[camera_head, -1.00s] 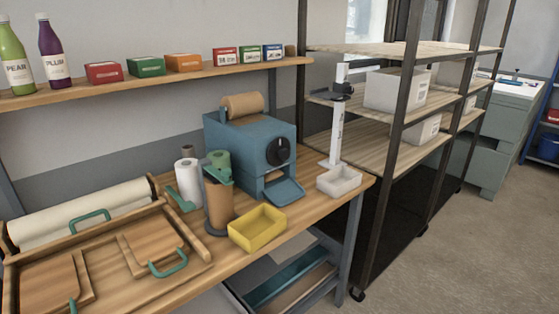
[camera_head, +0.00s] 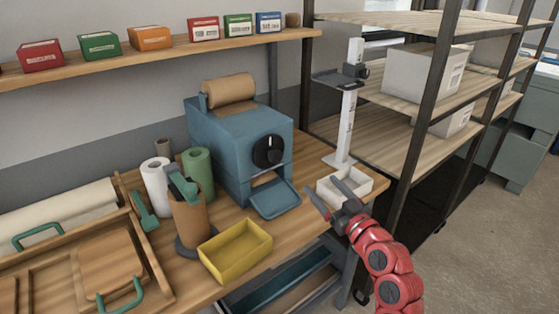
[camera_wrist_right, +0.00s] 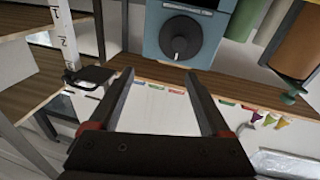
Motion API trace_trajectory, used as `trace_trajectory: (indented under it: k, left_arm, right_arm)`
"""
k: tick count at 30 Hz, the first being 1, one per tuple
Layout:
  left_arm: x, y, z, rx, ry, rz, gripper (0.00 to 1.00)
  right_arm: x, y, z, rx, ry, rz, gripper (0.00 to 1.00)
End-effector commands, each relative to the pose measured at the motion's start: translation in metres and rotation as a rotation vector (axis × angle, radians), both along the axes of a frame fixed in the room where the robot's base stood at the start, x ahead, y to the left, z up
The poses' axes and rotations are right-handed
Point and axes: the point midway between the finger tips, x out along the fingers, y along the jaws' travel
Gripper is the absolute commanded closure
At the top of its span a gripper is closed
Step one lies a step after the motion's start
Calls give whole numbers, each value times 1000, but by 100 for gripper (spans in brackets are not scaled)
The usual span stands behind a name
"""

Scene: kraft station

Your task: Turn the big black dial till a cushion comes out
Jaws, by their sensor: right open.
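The big black dial (camera_head: 268,151) is on the front of a blue machine (camera_head: 225,145), and its white mark points up. A roll of brown paper (camera_head: 229,91) lies on top of the machine. A blue chute (camera_head: 275,199) sticks out below the dial and looks empty; no cushion is in view. My right gripper (camera_head: 325,185) is open and empty, to the right of and below the dial, apart from it. In the right wrist view, the dial (camera_wrist_right: 181,38) shows beyond the open fingers (camera_wrist_right: 158,78). My left gripper is out of view.
A white tray (camera_head: 362,188) sits right beside my right gripper, near the bench's right end. A white measuring post (camera_head: 347,125) stands behind it. A yellow bin (camera_head: 235,252) and paper rolls (camera_head: 157,184) stand left of the chute. A metal rack (camera_head: 412,130) is at right.

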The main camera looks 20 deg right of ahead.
Motion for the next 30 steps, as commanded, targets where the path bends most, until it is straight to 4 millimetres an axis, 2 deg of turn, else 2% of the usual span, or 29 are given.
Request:
trace_trajectory:
  k: [5, 10, 14, 24, 30]
  left_arm:
    - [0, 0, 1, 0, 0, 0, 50]
    - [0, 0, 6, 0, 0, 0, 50]
    - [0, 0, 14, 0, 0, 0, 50]
    - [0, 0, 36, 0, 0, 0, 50]
    - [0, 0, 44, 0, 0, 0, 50]
  right_arm:
    - [-13, 18, 2, -100, 54, 86, 18]
    - [-1, 26, 1, -116, 69, 107, 18]
    - [23, 33, 4, -115, 66, 107, 18]
    - [100, 53, 3, -112, 67, 103, 18]
    - [133, 61, 3, -114, 64, 101, 18]
